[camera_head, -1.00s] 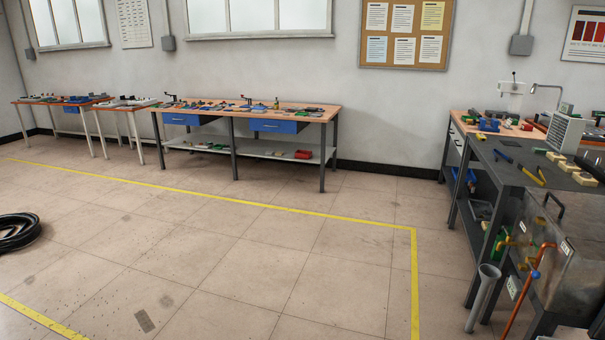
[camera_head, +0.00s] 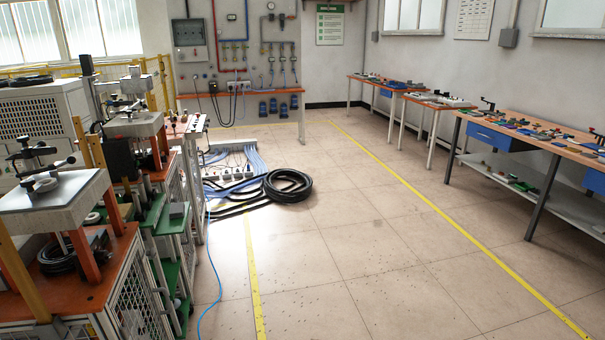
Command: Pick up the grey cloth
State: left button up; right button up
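I cannot make out a grey cloth in the head view. Neither of my grippers shows in this view, so their state is hidden. Workbenches with many small items stand along the right wall, the nearest being a long wooden-topped bench (camera_head: 545,138) with blue drawers. Its items are too small to tell apart.
A coiled black hose (camera_head: 287,186) and pale cables (camera_head: 232,165) lie on the floor. Machines on an orange-topped stand (camera_head: 75,285) fill the left side. A panel wall with an orange bench (camera_head: 240,94) is at the back. The floor between the yellow lines is clear.

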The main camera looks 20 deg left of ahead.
aim_at(176, 210)
jog(key=i+j+u, duration=0.25)
jog(key=i, duration=0.25)
jog(key=i+j+u, duration=0.2)
jog(key=i, duration=0.35)
jog(key=i+u, duration=0.25)
jog(key=i, duration=0.3)
jog(key=i+u, duration=0.25)
jog(key=i, duration=0.3)
jog(key=i+l+u, duration=0.2)
jog(key=i, duration=0.35)
jog(key=i+l+u, duration=0.25)
jog(key=i, duration=0.3)
jog(key=i+l+u, duration=0.2)
jog(key=i, duration=0.3)
